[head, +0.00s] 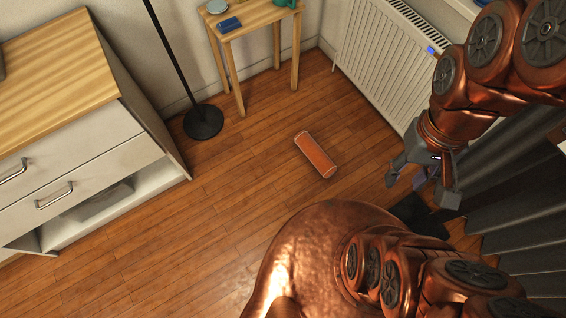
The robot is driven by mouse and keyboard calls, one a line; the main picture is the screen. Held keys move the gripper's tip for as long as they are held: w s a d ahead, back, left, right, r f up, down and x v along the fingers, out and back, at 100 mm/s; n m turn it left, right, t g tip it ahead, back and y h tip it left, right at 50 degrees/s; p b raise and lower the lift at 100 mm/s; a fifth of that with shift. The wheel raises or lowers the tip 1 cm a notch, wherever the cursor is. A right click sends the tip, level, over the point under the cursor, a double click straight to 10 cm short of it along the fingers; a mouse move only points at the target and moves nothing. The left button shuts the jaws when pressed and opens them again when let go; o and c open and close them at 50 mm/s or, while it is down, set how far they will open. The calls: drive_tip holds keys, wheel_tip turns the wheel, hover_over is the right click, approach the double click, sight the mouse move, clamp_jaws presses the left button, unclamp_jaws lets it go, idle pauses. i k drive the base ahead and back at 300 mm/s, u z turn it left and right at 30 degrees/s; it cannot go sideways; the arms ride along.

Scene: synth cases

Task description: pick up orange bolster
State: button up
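The orange bolster (315,155) lies on its side on the wooden floor, near the middle of the head view. It is a short cylinder with pale ends, slanting from upper left to lower right. Nothing covers it. My gripper (419,184) hangs from my copper arm to the right of the bolster, apart from it. Its two grey fingers are spread with a gap between them, and nothing shows between them.
A dresser (70,140) with drawers stands at left, with a lamp base (203,122) beside it. A small wooden table (252,20) stands at the back, a white radiator (385,60) at back right. Grey curtains (520,210) hang at right. Floor around the bolster is clear.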

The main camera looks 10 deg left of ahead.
sight(323, 164)
drive_tip(key=u, duration=0.5)
drive_tip(key=k, duration=0.7)
drive_tip(key=z, duration=0.05)
drive_tip(key=i, duration=1.3)
drive_tip(key=u, duration=0.4)
